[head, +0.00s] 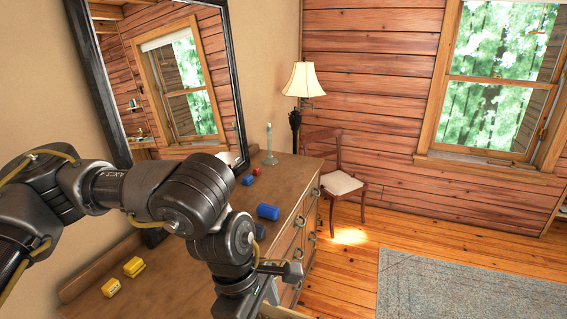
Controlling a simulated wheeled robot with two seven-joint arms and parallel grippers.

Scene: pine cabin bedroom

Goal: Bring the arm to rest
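My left arm comes in from the left and reaches over the wooden dresser (180,268). Its elbow is bent and its wrist hangs down near the dresser's front edge. My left gripper (284,272) is at the end of this arm, low in the picture beside the drawer fronts. It is seen partly, and its fingers are too unclear to tell whether they are open or shut. I see nothing held in it. My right arm and gripper are not in view.
On the dresser are yellow blocks (134,267), a blue cylinder (268,212), a small red block (257,171) and a glass bottle (270,146). A mirror (236,75) stands behind. A lamp (302,80) and chair (340,183) are beyond. Floor near the rug (460,285) is clear.

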